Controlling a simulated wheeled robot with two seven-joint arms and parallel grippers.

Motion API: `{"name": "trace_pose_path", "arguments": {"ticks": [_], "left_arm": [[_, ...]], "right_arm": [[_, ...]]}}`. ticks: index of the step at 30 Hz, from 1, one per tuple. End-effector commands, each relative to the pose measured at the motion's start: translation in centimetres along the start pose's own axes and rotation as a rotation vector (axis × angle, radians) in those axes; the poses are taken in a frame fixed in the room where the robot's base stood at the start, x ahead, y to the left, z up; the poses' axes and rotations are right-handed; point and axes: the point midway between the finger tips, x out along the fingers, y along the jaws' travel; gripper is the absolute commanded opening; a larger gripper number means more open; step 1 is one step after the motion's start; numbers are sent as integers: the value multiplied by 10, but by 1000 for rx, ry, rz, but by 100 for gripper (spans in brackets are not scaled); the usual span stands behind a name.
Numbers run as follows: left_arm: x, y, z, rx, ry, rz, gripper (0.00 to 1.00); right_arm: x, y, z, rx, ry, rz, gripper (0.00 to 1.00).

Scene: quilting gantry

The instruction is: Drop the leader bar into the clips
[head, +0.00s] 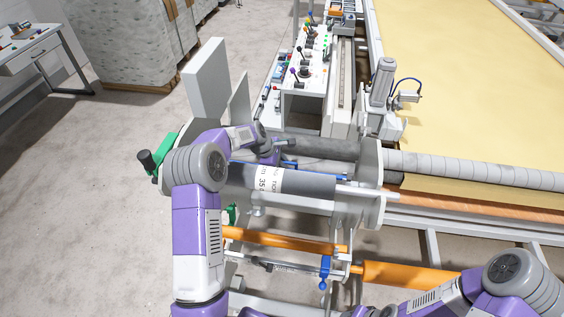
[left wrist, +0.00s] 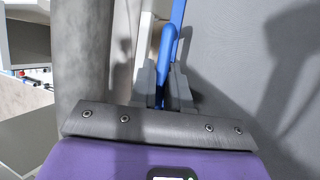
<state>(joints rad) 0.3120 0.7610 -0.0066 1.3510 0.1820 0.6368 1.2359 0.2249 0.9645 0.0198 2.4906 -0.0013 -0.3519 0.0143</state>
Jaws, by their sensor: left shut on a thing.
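My left gripper (head: 284,163) reaches in over the roller end of the gantry. In the left wrist view its two grey fingers (left wrist: 163,88) are closed around a slim blue piece (left wrist: 167,62), which seems to be part of the leader bar. In the head view a thin blue bar (head: 312,166) runs beside the grey roll (head: 305,182) with a white printed label; my forearm and hand hide part of it. I cannot make out the clips for certain. My right arm enters at the bottom right, its gripper out of frame.
A dark roller (head: 325,147) lies just behind, between end plates (head: 371,165). Orange tubes (head: 400,276) and a blue clamp (head: 323,274) sit lower down. A control panel (head: 305,80) stands behind, yellow fabric (head: 460,90) at right.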

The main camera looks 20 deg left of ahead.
Motion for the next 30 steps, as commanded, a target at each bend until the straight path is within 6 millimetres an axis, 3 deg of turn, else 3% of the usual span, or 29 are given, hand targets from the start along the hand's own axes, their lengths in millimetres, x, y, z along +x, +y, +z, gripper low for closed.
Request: {"name": "trace_pose_path", "arguments": {"ticks": [10,11,17,26,30], "left_arm": [[2,-2,-1,-1,1,-7,0],[2,-3,-1,-1,1,-7,18],[1,-2,-1,-1,1,-6,46],[-1,-2,-1,-1,1,-5,46],[-18,-1,-1,0,2,-2,46]], "right_arm": [[0,0,0,0,0,0,43],[0,0,0,0,0,0,43],[0,0,0,0,0,0,43],[0,0,0,0,0,0,43],[1,0,0,0,0,0,43]]}}
